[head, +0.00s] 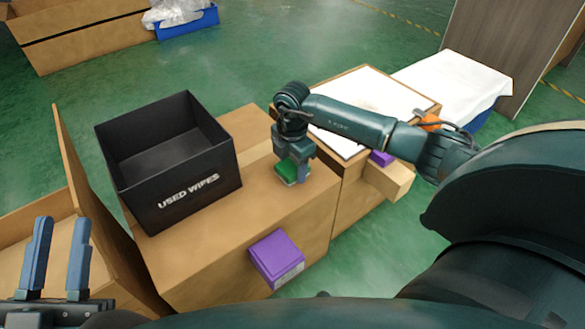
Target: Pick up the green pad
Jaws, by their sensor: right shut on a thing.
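The green pad (286,171) is at the fingers of my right gripper (292,178), right of the black box on the cardboard surface. The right gripper points down and is shut on the pad, low over the cardboard top; I cannot tell whether the pad still touches the surface. The gripper body hides part of the pad. My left gripper (57,262) is at the lower left, fingers up and apart, open and empty.
A black open box (190,190) labelled "USED WIPES" stands on the cardboard surface (210,265). A white-topped box (375,92) stands behind my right arm. Cardboard flaps (85,190) rise at the left.

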